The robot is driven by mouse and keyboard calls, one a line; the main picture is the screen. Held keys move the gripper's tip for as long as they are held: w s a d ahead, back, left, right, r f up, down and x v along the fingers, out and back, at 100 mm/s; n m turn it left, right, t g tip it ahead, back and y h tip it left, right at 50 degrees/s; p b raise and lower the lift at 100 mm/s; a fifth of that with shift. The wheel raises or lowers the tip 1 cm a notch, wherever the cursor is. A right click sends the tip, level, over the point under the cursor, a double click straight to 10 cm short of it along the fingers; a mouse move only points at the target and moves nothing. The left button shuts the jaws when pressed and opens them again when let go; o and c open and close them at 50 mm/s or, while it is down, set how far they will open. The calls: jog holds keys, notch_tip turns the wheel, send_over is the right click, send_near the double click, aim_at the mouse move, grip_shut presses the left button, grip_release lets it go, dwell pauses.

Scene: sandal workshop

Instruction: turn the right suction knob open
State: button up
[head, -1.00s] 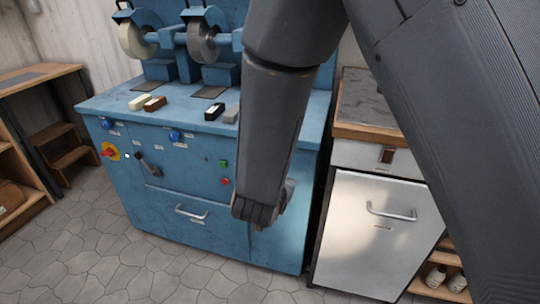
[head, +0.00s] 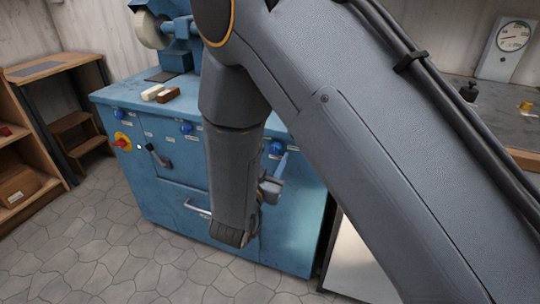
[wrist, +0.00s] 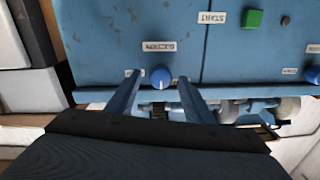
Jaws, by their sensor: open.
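The right suction knob (wrist: 161,77) is blue with a white mark and sits on the blue machine's front panel, beside a SUCTION label (wrist: 159,46). In the wrist view, the panel appears upside down. My gripper (wrist: 159,79) is open, with one finger on each side of this knob. I cannot tell whether either finger touches it. In the head view, the knob (head: 275,148) shows just right of my arm, with my gripper (head: 280,167) close to it.
Other blue knobs (head: 186,128) line the panel's upper edge. A red-and-yellow switch (head: 122,141) and a dark lever (head: 157,155) are at left. A green button (wrist: 253,18) is near START. A drawer handle (head: 196,209) lies below. Floor (head: 110,250) at left is clear.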

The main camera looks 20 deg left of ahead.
jog(key=shift+w, duration=0.45)
